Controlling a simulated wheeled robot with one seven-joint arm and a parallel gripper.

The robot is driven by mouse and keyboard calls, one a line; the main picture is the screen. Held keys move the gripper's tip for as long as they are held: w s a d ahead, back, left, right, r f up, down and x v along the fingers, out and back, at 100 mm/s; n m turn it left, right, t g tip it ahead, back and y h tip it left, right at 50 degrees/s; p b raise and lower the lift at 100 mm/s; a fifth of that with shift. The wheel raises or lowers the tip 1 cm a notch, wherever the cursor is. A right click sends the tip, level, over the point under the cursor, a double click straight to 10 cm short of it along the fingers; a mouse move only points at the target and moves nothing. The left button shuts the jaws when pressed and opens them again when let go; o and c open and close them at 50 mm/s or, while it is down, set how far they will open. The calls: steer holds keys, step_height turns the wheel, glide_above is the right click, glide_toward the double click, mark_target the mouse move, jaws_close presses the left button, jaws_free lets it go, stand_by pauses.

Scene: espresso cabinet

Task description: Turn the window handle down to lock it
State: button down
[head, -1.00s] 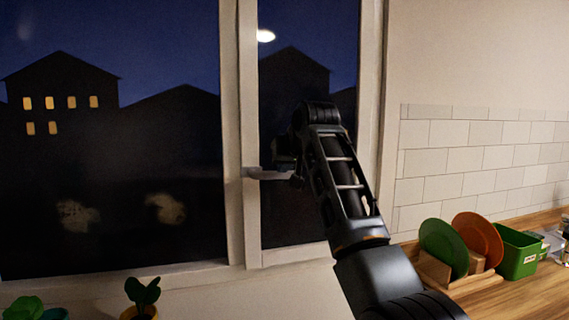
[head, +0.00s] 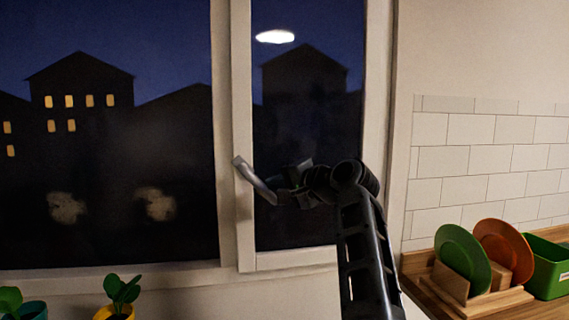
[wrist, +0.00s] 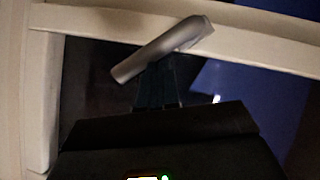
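The window handle (head: 256,181) is a grey metal lever on the frame post between the panes. In the head view it slants from its upper left end on the post down to the right, partway between level and straight down. My gripper (head: 284,187) is at the handle's lower right end, reaching in from the right. In the wrist view the handle (wrist: 163,48) lies slanted across the top of a dark finger (wrist: 157,82), touching or very close to it. The second finger is not clear, so I cannot tell whether the gripper is open or shut.
The window frame post (head: 232,120) stands behind the handle. Potted plants (head: 120,290) stand below the window at left. A green plate (head: 462,255) and an orange plate (head: 503,250) stand in a wooden rack on the counter at right, beside a green bin (head: 547,270).

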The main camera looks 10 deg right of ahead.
mark_target(264, 195)
steer(key=shift+a+f+b, duration=0.25)
steer(key=shift+a+f, duration=0.2)
steer(key=shift+f, duration=0.3)
steer(key=shift+a+f+b, duration=0.25)
steer(key=shift+a+f, duration=0.15)
steer(key=shift+f, duration=0.35)
steer(key=shift+a+f+m+t+y+b, duration=0.45)
steer(key=shift+a+m+b, duration=0.2)
steer(key=shift+m, duration=0.15)
steer(key=shift+a+f+m+t+y+b, duration=0.4)
steer(key=shift+a+m+b, duration=0.2)
steer(key=shift+m, duration=0.2)
steer(key=shift+r, duration=0.1)
